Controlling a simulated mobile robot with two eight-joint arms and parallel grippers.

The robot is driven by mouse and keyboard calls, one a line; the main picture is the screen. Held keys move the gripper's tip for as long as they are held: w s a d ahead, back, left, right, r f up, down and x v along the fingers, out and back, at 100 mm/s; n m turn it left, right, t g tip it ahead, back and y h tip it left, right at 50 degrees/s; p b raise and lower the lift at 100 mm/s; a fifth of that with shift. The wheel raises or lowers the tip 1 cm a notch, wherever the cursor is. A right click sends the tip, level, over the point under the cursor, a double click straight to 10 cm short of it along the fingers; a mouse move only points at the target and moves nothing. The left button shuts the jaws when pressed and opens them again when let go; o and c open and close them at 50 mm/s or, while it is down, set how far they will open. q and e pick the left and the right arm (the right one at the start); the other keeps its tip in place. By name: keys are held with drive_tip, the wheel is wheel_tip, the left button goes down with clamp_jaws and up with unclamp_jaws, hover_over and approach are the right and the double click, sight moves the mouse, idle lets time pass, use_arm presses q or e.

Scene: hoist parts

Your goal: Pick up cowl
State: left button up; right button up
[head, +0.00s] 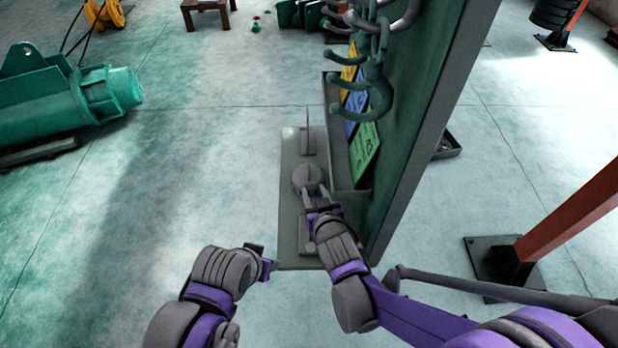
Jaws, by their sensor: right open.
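A grey rounded part (308,177), which looks like the cowl, is over the narrow base ledge (291,225) of the green board. My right gripper (317,203) is open right at the near side of this part; its fingers are small and partly hidden by my wrist. I cannot tell whether they touch the part. My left gripper (264,260) is low, left of the ledge's near end, apart from the part; its jaws are too small to read.
The upright green board (425,110) rises close on the right, with green hooks (374,92) hanging from it and coloured panels (364,150) below. A thin upright plate (307,138) stands behind the part. A teal hoist motor (60,100) lies left; floor between is clear.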

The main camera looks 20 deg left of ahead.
sight(309, 177)
drive_tip(key=w, duration=0.1)
drive_tip(key=w+a, duration=0.1)
drive_tip(key=w, duration=0.1)
drive_tip(key=shift+w+a, duration=0.3)
drive_tip(key=shift+a, duration=0.1)
drive_tip(key=shift+w+a+f+p, duration=0.1)
drive_tip(key=shift+w+f+p, duration=0.15)
drive_tip(key=shift+w+p, duration=0.05)
clamp_jaws()
idle(0.9)
